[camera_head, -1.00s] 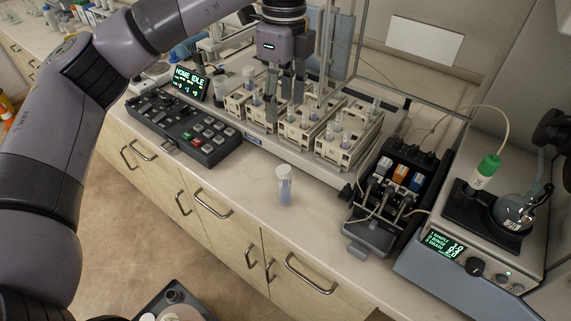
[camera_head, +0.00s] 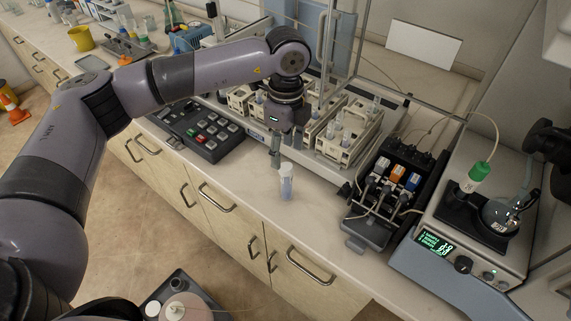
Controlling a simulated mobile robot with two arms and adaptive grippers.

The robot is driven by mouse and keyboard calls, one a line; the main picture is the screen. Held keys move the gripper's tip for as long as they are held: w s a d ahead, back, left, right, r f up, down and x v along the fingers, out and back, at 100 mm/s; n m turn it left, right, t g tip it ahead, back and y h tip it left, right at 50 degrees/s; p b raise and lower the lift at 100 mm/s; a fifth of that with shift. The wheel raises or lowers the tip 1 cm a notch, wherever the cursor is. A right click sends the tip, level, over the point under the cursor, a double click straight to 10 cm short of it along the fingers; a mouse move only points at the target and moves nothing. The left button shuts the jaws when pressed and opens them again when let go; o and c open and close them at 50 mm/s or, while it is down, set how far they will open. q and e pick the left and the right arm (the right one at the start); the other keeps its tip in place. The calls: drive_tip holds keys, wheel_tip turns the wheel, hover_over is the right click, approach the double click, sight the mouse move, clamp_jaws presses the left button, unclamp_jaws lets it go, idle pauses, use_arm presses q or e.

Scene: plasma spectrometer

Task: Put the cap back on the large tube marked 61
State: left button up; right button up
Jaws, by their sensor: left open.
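A clear tube (camera_head: 286,187) with a pale top and bluish contents stands upright on the counter near its front edge. Its marking is too small to read. I cannot tell whether the pale top is a cap. My left gripper (camera_head: 276,160) points down just behind and left of the tube's top, open. Its fingers look very close to the tube, but I cannot tell whether they touch it. A green-capped tube (camera_head: 477,177) stands at the stirrer on the right; its marking is not legible. I see no loose cap for certain. My right gripper is not in view.
White racks (camera_head: 349,135) with several tubes stand behind the gripper. A keypad console (camera_head: 204,132) is to the left. A dark pump unit (camera_head: 389,188) and a stirrer with a lit display (camera_head: 463,236) are to the right. The counter (camera_head: 232,180) left of the tube is clear.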

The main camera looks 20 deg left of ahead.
sight(286, 167)
use_arm(q)
drive_tip(key=shift+f+p, duration=0.4)
drive_tip(key=shift+p, duration=0.1)
wheel_tip(286, 167, down, 4)
drive_tip(key=shift+r+p, duration=0.2)
drive_tip(key=shift+p, duration=0.7)
drive_tip(key=shift+f, duration=0.4)
drive_tip(key=shift+w+d, duration=0.1)
drive_tip(key=shift+c, duration=0.6)
drive_tip(key=c, duration=0.7)
drive_tip(key=shift+r, duration=0.1)
